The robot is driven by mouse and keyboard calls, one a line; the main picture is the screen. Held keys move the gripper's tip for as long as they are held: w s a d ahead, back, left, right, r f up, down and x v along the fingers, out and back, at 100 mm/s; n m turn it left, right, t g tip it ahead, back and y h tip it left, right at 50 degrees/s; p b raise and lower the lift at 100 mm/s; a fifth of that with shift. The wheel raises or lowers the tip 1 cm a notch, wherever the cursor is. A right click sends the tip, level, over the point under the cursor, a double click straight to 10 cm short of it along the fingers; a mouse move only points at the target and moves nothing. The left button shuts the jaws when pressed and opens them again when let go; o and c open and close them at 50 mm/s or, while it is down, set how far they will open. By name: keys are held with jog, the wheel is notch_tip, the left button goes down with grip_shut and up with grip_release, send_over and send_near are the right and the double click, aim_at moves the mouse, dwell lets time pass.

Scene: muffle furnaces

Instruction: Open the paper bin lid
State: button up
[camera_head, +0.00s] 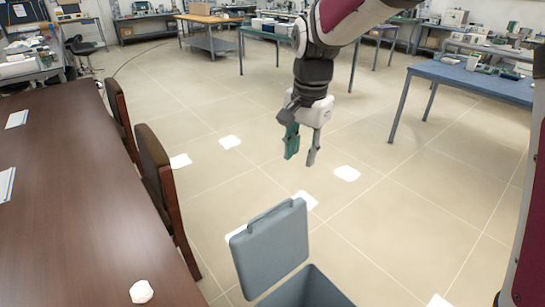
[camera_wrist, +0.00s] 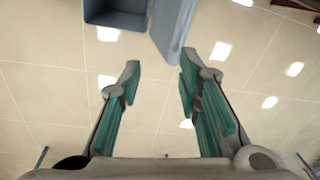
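The paper bin (camera_head: 305,289) is a grey-blue box at the bottom of the head view, cut off by the frame edge. Its lid (camera_head: 271,248) stands raised and tilted up at the bin's far side, and part of the bin's opening shows. In the wrist view the bin (camera_wrist: 117,16) and the lid (camera_wrist: 172,25) are at the top, with the bin's dark inside visible. My gripper (camera_head: 301,157) hangs above the floor beyond the lid, apart from it. Its fingers are spread with nothing between them, as the wrist view (camera_wrist: 157,72) also shows.
A long brown table (camera_head: 70,190) with a crumpled white paper (camera_head: 142,292) is on the left, with two chairs (camera_head: 160,185) along it. A blue-topped workbench (camera_head: 470,82) stands at the right. The tiled floor around the gripper is open, with bright patches.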

aim_at(273, 207)
jog(key=w+a+f+m+g, duration=0.1)
jog(key=w+a+f+m, duration=0.1)
jog(key=w+a+f, duration=0.55)
jog(key=f, duration=0.5)
jog(key=s+d+f, duration=0.1)
jog(key=f, duration=0.9)
jog(key=shift+s+d+f, duration=0.1)
jog(key=shift+s+d, duration=0.05)
jog(key=shift+d, duration=0.1)
grip_shut()
